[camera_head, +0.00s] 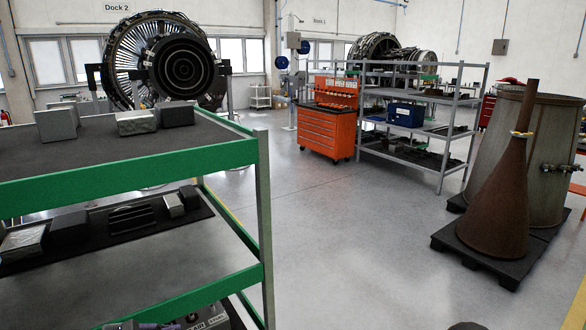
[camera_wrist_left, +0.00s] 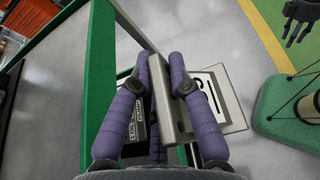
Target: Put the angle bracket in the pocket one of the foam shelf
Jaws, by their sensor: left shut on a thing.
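In the left wrist view, my left gripper (camera_wrist_left: 161,70) has its purple padded fingers closed on a grey metal piece, the angle bracket (camera_wrist_left: 164,105). A dark gripper, apparently my right (camera_wrist_left: 298,20), hangs empty with fingers apart at the top right corner. In the head view, a dark foam strip (camera_head: 95,262) lies on the green-edged rack's middle shelf, with blocks on it. I cannot tell which place is pocket one.
The green-edged rack (camera_head: 215,287) fills the left of the head view, with grey blocks on its top shelf. An orange tool cabinet (camera_head: 327,132), a grey shelf rack (camera_head: 441,180) and a brown cone (camera_head: 497,210) stand farther off. The floor between is clear.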

